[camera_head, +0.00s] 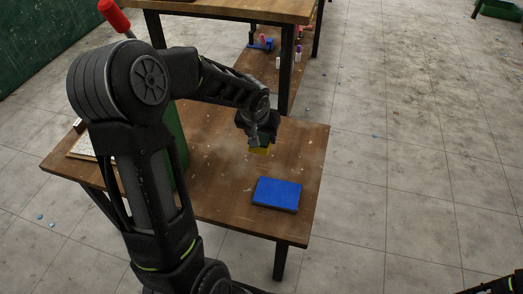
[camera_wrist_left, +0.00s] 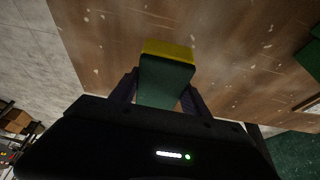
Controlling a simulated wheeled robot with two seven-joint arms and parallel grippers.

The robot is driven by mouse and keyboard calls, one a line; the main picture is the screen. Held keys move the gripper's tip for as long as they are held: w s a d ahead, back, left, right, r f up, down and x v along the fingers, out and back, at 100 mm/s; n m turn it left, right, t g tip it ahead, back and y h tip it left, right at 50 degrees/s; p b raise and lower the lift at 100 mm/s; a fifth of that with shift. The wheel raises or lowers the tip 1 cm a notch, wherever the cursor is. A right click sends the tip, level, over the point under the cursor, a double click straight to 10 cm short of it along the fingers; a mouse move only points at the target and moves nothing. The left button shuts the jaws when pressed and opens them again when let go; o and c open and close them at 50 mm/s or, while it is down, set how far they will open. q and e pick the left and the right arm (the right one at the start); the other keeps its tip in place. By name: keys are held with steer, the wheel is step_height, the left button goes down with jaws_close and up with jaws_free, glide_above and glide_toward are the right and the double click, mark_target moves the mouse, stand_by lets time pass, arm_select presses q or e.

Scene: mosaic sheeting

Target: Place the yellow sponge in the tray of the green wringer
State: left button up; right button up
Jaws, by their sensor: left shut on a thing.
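The yellow sponge (camera_head: 260,150) has a green layer and hangs in my left gripper (camera_head: 262,141), above the wooden table. In the left wrist view the sponge (camera_wrist_left: 167,50) sticks out between the fingers of the left gripper (camera_wrist_left: 160,88), which is shut on it. A green body, likely the green wringer (camera_head: 177,150), stands on the table to the left, mostly hidden behind my left arm. Its tray cannot be made out. A green piece (camera_wrist_left: 313,52) shows at the right edge of the wrist view. My right gripper is not in view.
A blue flat block (camera_head: 277,194) lies on the wooden table (camera_head: 228,211) near its right front. A pale tiled sheet (camera_head: 82,149) lies at the left end. A second table (camera_head: 230,10) with a lower shelf stands behind. The table around the blue block is bare.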

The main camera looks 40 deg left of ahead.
arm_select(q)
steer(key=shift+f, duration=0.6)
steer(key=shift+f+b, duration=0.6)
steer(key=shift+f, duration=1.25)
steer(key=shift+f, duration=0.15)
steer(key=o, duration=1.3)
